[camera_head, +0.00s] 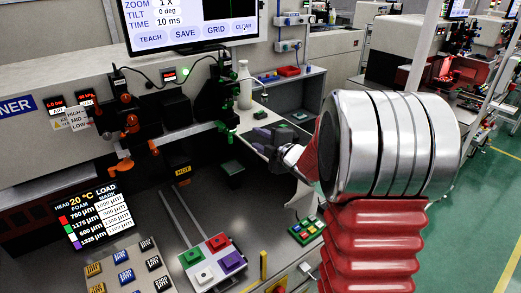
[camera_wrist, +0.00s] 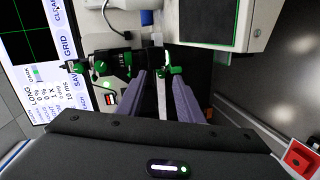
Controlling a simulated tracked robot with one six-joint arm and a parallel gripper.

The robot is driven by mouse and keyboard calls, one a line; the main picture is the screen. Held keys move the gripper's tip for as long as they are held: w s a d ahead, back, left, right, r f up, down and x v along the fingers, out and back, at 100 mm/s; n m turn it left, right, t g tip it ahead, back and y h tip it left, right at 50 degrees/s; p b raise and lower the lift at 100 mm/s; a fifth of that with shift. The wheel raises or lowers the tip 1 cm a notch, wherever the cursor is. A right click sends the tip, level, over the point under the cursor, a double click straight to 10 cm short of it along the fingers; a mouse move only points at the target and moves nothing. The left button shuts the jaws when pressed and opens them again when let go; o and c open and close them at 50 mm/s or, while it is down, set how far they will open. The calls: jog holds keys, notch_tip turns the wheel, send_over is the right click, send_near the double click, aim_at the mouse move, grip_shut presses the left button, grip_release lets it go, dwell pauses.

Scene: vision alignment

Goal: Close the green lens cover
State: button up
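A black optical unit with green parts (camera_head: 222,95) stands at the back bench, left of my gripper. In the wrist view this green-trimmed unit (camera_wrist: 112,57) lies across the upper middle. A small green piece (camera_wrist: 164,71), which looks like the lens cover, shows at its right end, beyond and between my fingertips. I cannot tell whether it is open or closed. My gripper (camera_wrist: 160,80) has its two grey fingers apart with nothing held between them. In the head view my gripper (camera_head: 265,139) is to the right of the unit, partly hidden by my wrist.
A similar unit with orange parts (camera_head: 128,125) stands farther left. A monitor (camera_head: 190,22) hangs above the bench. A white bottle (camera_head: 244,85) stands behind the green unit. A box with coloured buttons (camera_head: 213,260) is in front. A red button (camera_wrist: 298,160) shows lower right in the wrist view.

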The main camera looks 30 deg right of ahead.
jog(key=s+a+r+m+g+h, duration=0.2)
jog(key=s+a+r+m, duration=0.1)
jog(key=s+m, duration=0.25)
jog(key=s+a+r+m+g+h, duration=0.2)
jog(key=s+a+r+m+h, duration=0.1)
jog(key=s+m, duration=0.3)
jog(key=s+a+f+m+g+y, duration=0.1)
jog(key=s+a, duration=0.5)
jog(key=s, duration=0.6)
jog(key=s+a+f+m+g+y, duration=0.2)
jog(key=s+a+f+m+g, duration=0.2)
jog(key=s+a, duration=0.3)
jog(key=s+g, duration=0.1)
jog(key=s, duration=0.4)
jog(key=shift+s+a+f+y, duration=0.2)
jog(key=shift+s+y, duration=0.1)
jog(key=shift+s, duration=0.1)
jog(key=shift+s, duration=0.1)
